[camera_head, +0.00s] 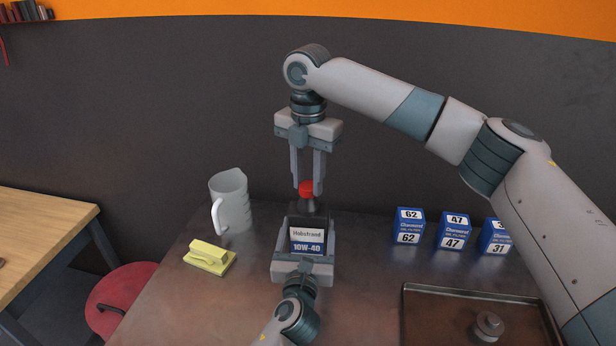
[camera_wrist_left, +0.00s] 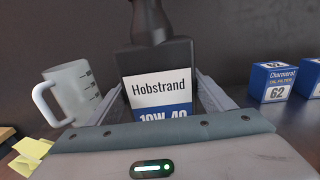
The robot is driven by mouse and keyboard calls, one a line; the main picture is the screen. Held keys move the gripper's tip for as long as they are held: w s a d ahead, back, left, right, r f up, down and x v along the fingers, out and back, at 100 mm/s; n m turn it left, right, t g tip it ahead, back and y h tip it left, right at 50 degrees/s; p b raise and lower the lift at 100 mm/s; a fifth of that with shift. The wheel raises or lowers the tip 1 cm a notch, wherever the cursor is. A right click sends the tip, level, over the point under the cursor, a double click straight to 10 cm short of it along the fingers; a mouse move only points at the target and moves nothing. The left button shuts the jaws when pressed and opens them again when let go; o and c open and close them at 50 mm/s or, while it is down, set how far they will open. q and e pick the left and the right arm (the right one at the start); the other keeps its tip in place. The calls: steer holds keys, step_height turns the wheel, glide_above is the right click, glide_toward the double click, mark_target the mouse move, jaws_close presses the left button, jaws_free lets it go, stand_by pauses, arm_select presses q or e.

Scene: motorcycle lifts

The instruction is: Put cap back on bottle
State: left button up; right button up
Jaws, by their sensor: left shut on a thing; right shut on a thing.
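The black oil bottle (camera_head: 307,222) stands upright on the metal bench, with a white and blue label reading Hobstrand 10W-40. My left gripper (camera_head: 304,250) is shut around the bottle's body from the front. The bottle also fills the middle of the left wrist view (camera_wrist_left: 158,62), between the two fingers; its top is cut off there. The red cap (camera_head: 306,188) is at the bottle's mouth. My right gripper (camera_head: 307,182) points straight down from above and is shut on the cap. I cannot tell whether the cap sits fully on the neck.
A clear measuring jug (camera_head: 231,200) and a yellow block-like item (camera_head: 209,257) stand left of the bottle. Blue oil filter boxes (camera_head: 408,226) stand to the right. A dark tray (camera_head: 440,318) with a metal part (camera_head: 488,326) lies front right.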

steer(key=m, duration=0.6)
steer(key=shift+a, duration=0.1)
steer(key=m, duration=1.2)
steer(key=shift+w, duration=0.1)
steer(key=m, duration=0.7)
steer(key=shift+m, duration=0.4)
steer(key=m, duration=0.5)
steer(key=shift+m, duration=0.3)
steer(key=m, duration=1.4)
steer(key=shift+m, duration=0.3)
steer(key=m, duration=0.6)
steer(key=shift+d+f, duration=0.1)
steer(key=shift+d, duration=0.1)
